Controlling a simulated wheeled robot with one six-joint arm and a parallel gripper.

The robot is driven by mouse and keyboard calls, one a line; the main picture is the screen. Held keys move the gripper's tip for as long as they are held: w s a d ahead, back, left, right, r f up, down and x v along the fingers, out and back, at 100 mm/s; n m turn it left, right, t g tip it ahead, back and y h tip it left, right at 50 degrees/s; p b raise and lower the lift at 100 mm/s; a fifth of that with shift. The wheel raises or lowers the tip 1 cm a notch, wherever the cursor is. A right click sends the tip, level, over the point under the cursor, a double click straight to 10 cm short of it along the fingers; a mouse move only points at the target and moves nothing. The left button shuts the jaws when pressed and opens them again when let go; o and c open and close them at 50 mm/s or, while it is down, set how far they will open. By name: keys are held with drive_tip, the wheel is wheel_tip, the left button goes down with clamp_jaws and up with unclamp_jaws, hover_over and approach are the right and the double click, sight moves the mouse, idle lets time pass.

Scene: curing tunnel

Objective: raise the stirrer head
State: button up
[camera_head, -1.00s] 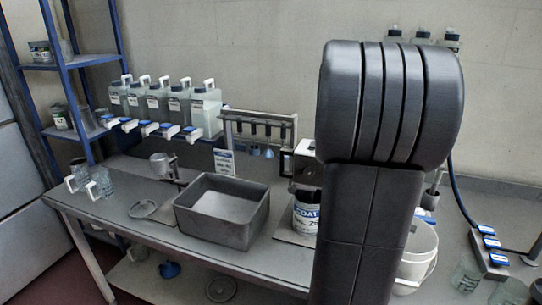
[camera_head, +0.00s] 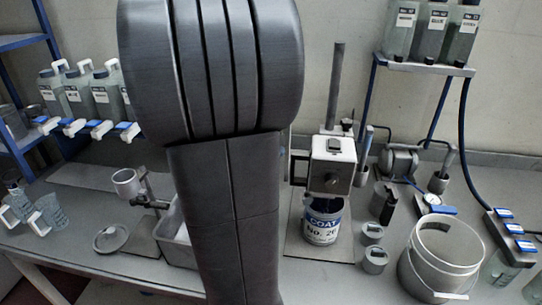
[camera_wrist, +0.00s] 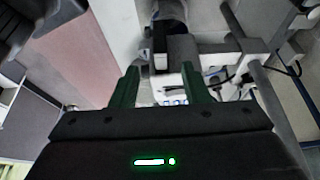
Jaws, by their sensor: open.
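The stirrer head (camera_head: 333,165) is a white-and-grey box on an upright grey post (camera_head: 337,85), right of my arm in the head view. A dark handle-like frame (camera_head: 297,168) stands at its left side. The head sits low, directly above an open paint can (camera_head: 322,225) labelled COAT; whether its shaft is inside the can is hard to see. My gripper (camera_wrist: 160,88) shows in the wrist view with two green fingers apart and nothing between them. A dark and grey block lies beyond the fingertips; I cannot tell what it is. My arm hides the gripper in the head view.
A white bucket (camera_head: 441,258) and small grey cups (camera_head: 373,233) stand right of the can. A grey bin (camera_head: 177,240) is partly hidden behind my arm. Bottles (camera_head: 430,30) stand on a raised shelf at upper right. Blue-switched strip (camera_head: 510,233) lies at far right.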

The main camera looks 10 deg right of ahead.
hover_over(292, 183)
drive_tip(key=w, duration=0.1)
wheel_tip(292, 183, down, 12)
drive_tip(key=shift+d+f+p, duration=0.15)
drive_tip(key=shift+p, duration=0.2)
clamp_jaws()
